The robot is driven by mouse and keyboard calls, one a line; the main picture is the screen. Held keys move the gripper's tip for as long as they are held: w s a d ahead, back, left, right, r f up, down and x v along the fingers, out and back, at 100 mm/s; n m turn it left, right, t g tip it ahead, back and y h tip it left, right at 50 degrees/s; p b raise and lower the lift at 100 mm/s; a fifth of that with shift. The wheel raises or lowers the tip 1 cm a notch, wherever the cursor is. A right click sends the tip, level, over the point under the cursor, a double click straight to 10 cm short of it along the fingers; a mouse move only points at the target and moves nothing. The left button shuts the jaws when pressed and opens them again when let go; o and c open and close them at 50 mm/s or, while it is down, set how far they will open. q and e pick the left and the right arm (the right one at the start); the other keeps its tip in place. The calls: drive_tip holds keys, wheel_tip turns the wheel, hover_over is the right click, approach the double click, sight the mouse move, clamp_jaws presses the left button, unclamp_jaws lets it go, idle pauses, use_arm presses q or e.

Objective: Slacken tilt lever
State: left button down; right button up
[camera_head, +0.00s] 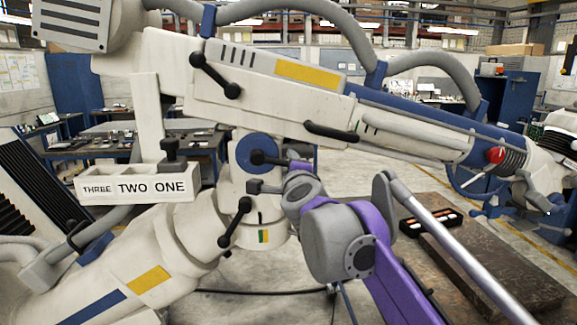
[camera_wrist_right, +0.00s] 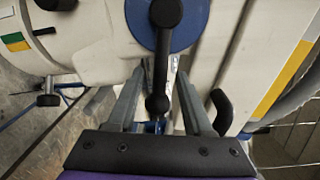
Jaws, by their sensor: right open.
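A black ball-ended lever (camera_head: 257,157) is mounted on a blue round hub (camera_head: 246,148) at the arm's middle joint. In the right wrist view this lever (camera_wrist_right: 160,60) runs from its large end on the blue disc (camera_wrist_right: 192,30) down to its ball. My right gripper (camera_head: 284,162) comes in from the right, its purple part by the lever. In the wrist view its open fingers (camera_wrist_right: 160,88) stand on both sides of the lever, with visible gaps. Other black levers sit on the upper beam (camera_head: 216,75) and lower joint (camera_head: 235,222). No lever is labelled as tilt. My left gripper is not visible.
A white block marked THREE TWO ONE (camera_head: 140,187) stands left of the joint. A black handle (camera_head: 330,132) sticks out of the beam above my right wrist. A small grey block (camera_head: 257,187) juts out just below the lever. A dark bench (camera_head: 470,245) lies at right.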

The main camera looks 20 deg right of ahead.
drive_tip(key=b+v, duration=0.1)
drive_tip(key=v, duration=0.8)
drive_tip(key=shift+s, duration=0.2)
drive_tip(key=shift+a+f, duration=0.1)
drive_tip(key=s+a+f+n+g+y, duration=0.25)
drive_tip(key=f+n, duration=0.25)
drive_tip(key=f, duration=0.3)
drive_tip(key=s+a+f+n+g+y, duration=0.1)
drive_tip(key=s+a+f+n+y, duration=0.2)
drive_tip(key=f+n, duration=0.4)
drive_tip(key=s+a+f+n+g+y, duration=0.2)
drive_tip(key=a+f+n, duration=0.2)
drive_tip(key=f, duration=0.6)
drive_tip(key=s+d+f+n+g+h, duration=0.1)
drive_tip(key=s+d+f+n+g, duration=0.1)
drive_tip(key=s+f, duration=0.6)
drive_tip(key=s+d+f+n+g+h+p, duration=0.1)
drive_tip(key=s+f+n+g, duration=0.3)
drive_tip(key=s+f, duration=0.4)
wheel_tip(320, 180, down, 4)
drive_tip(key=shift+s+d+f+n+h, duration=0.2)
drive_tip(key=shift+s+d+n+h, duration=0.15)
drive_tip(key=shift+d+n+h, duration=0.25)
